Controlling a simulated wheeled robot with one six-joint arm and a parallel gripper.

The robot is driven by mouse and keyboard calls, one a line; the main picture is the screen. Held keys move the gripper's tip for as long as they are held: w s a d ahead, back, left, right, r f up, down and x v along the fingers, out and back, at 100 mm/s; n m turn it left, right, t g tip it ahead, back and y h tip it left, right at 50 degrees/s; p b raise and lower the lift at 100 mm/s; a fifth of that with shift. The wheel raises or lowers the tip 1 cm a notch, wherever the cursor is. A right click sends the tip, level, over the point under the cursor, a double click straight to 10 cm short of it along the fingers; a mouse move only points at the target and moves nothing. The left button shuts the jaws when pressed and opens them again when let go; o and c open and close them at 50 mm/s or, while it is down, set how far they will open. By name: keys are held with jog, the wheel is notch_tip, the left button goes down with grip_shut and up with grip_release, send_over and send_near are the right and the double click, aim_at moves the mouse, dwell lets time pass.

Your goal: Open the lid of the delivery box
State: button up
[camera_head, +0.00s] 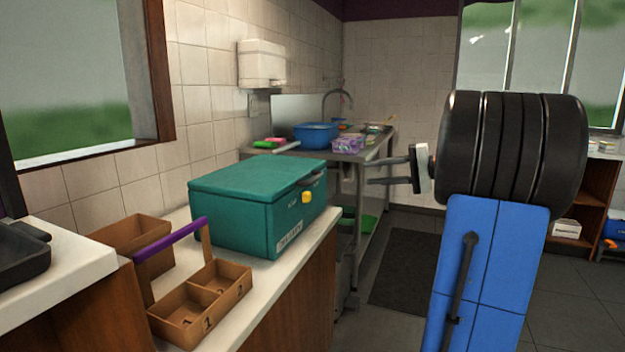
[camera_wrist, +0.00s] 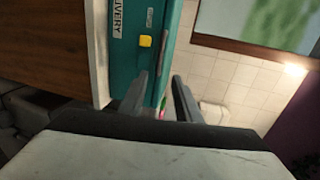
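The teal delivery box (camera_head: 238,220) stands on the white counter with its lid (camera_head: 258,174) closed. A yellow latch or button (camera_head: 307,196) is on its front face near the lid's edge; it also shows in the wrist view (camera_wrist: 145,41). My gripper (camera_head: 368,172) is to the right of the box, in the air, with its fingers pointing left. In the wrist view my gripper (camera_wrist: 159,78) has its two fingers apart and nothing between them. The box front lies along the left finger. I see no contact with the box.
A brown compartment carrier (camera_head: 222,289) with a purple handle (camera_head: 172,246) stands left of the box on the counter (camera_head: 262,283). Behind is a metal sink table with a blue basin (camera_head: 316,135). A dark mat (camera_head: 405,268) lies on the open floor.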

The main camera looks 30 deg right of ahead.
aim_at(317, 178)
jog(key=x, duration=1.7)
jog(key=shift+w, duration=0.15)
grip_shut()
